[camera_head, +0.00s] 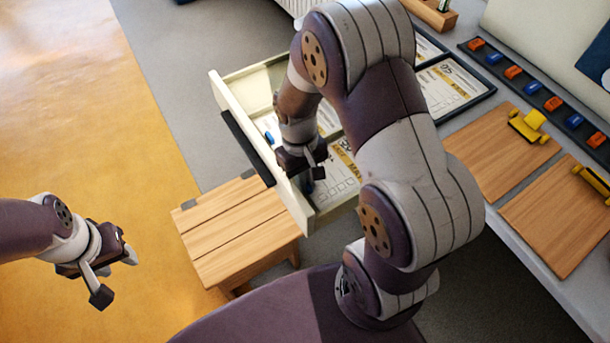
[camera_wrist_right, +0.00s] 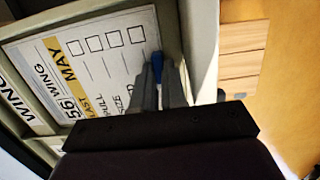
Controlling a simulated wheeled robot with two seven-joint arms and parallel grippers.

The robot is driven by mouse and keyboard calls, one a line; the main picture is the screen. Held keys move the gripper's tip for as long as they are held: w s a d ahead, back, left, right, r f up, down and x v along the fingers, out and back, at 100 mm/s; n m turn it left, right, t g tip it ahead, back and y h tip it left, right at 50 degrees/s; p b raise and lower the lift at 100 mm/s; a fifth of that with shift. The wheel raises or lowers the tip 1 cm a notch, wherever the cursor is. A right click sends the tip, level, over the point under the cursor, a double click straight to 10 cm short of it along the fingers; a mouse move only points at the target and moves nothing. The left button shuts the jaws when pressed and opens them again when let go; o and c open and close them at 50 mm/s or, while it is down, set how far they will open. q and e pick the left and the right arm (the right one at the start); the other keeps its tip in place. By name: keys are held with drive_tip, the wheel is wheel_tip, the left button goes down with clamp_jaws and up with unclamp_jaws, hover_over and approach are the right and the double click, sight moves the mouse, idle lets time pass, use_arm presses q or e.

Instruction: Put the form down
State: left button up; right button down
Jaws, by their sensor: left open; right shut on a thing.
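The form (camera_head: 338,182) is a white card with a yellow band and a row of boxes, lying in the near compartment of the open drawer (camera_head: 305,207). It fills much of the right wrist view (camera_wrist_right: 112,62), with "56", "WING" and "MAY" readable. My right gripper (camera_head: 305,172) reaches down into the drawer at the form's edge. In the right wrist view its fingers (camera_wrist_right: 160,90) are shut on a small blue tab (camera_wrist_right: 157,67) at that edge. My arm hides part of the form in the head view. My left gripper (camera_head: 116,276) is open and empty, over the floor at left.
Another form with a blue tab (camera_head: 269,137) lies in the drawer's farther compartment. A wooden stool (camera_head: 232,228) stands before the drawer. On the counter are framed cards (camera_head: 450,88), two wooden boards (camera_head: 500,150) with yellow things, and a dark strip (camera_head: 532,88) of orange and blue pieces.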

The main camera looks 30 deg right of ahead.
drive_tip(key=c, duration=1.5)
unclamp_jaws()
drive_tip(key=shift+o, duration=0.2)
wheel_tip(320, 180, up, 12)
drive_tip(key=w+p, duration=0.2)
drive_tip(key=p, duration=0.1)
drive_tip(key=s+a+f+t, duration=0.1)
drive_tip(key=s+a+t, duration=0.1)
drive_tip(key=s, duration=0.4)
drive_tip(key=shift+a+m+t, duration=0.2)
drive_tip(key=shift+m+t, duration=0.1)
drive_tip(key=shift+t, duration=0.3)
